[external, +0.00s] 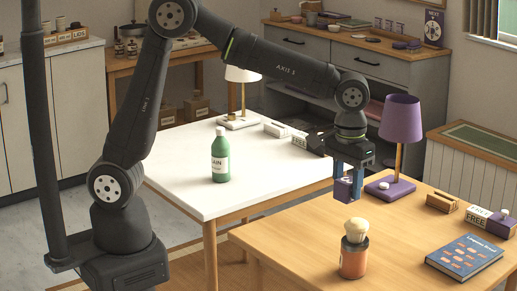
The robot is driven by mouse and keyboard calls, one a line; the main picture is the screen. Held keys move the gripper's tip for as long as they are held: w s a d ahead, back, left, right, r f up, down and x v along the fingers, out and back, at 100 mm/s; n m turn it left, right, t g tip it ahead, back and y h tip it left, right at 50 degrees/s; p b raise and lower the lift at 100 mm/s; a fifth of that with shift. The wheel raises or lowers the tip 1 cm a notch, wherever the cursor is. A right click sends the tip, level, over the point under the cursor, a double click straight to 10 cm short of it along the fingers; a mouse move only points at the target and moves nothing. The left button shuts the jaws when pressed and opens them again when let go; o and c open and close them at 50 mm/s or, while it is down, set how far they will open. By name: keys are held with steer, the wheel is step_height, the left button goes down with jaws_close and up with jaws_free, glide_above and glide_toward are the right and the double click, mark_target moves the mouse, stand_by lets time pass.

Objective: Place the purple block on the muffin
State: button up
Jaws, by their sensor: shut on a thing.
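My gripper (347,184), with blue fingers, is shut on the purple block (343,190) and holds it in the air over the wooden table. The muffin (356,228), with a pale domed top, sits on an orange jar with a dark rim (353,261) near the table's front left part. The block is above the muffin in the picture and slightly left of it, with a clear gap between them. How far behind the muffin the block is, I cannot tell from this one view.
A purple lamp (401,118) stands on the wooden table (310,240) behind the gripper. A blue book (464,257) lies at the right, with a wooden holder (441,202) behind it. A green bottle (220,155) stands on the white table (180,165).

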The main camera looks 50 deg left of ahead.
steer(key=w+a+f, duration=0.1)
steer(key=w+f, duration=0.1)
steer(key=w, duration=0.1)
steer(key=w+a+f, duration=0.1)
steer(key=w+f, duration=0.1)
steer(key=w, duration=0.1)
steer(key=w+a+f, duration=0.2)
steer(key=w, duration=0.1)
steer(key=shift+w+a+f, duration=0.1)
steer(key=shift+f, duration=1.95)
steer(key=shift+f, duration=0.1)
steer(key=o, duration=1)
steer(key=shift+c, duration=0.2)
step_height(320, 180, up, 12)
